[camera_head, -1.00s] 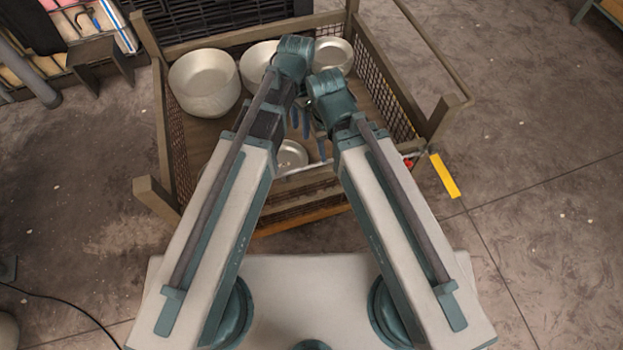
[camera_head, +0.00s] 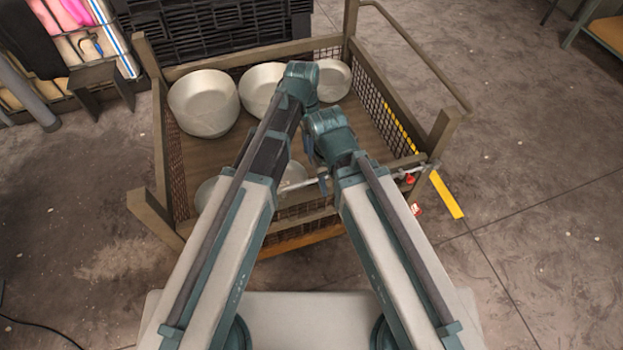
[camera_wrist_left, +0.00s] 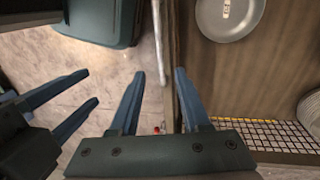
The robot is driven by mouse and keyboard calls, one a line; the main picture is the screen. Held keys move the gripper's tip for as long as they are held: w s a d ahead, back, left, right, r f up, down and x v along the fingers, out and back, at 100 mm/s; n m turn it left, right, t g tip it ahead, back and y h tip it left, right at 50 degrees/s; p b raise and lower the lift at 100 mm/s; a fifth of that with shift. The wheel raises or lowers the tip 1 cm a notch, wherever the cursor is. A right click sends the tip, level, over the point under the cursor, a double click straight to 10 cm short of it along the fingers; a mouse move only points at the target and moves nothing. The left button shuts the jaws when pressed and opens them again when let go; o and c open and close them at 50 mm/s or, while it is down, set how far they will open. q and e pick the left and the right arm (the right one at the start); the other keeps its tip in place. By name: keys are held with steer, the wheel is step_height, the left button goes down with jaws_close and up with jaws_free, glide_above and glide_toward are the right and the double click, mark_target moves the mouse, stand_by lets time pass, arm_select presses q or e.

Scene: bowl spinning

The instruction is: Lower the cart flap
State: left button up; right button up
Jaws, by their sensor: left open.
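The cart (camera_head: 153,110) is a brown-framed cage with mesh sides, in front of me in the head view. Its front flap (camera_head: 300,212) stands up at the near side, with a silver rod (camera_head: 300,184) along its top. In the left wrist view, my left gripper (camera_wrist_left: 160,95) is open, with the rod (camera_wrist_left: 160,45) and the flap's edge between its fingers; contact is unclear. My right gripper (camera_wrist_left: 85,88) shows at the left of that view, its fingers apart and apparently empty. In the head view the arms mostly hide both grippers.
Several metal bowls (camera_head: 204,103) stand inside the cart; a plate or bowl (camera_wrist_left: 228,14) shows in the left wrist view. A black crate (camera_head: 215,30) is behind the cart. A yellow floor strip (camera_head: 446,195) lies to its right, where the floor is open.

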arm_select(q)
steer(key=f+b, duration=0.3)
steer(key=s+f+b, duration=0.1)
steer(key=f+b, duration=0.2)
steer(key=s+f+b, duration=0.1)
steer(key=f+b, duration=0.2)
steer(key=f, duration=0.1)
steer(key=shift+d, duration=0.3)
steer(key=shift+c, duration=0.2)
jaws_close()
stand_by(0.8)
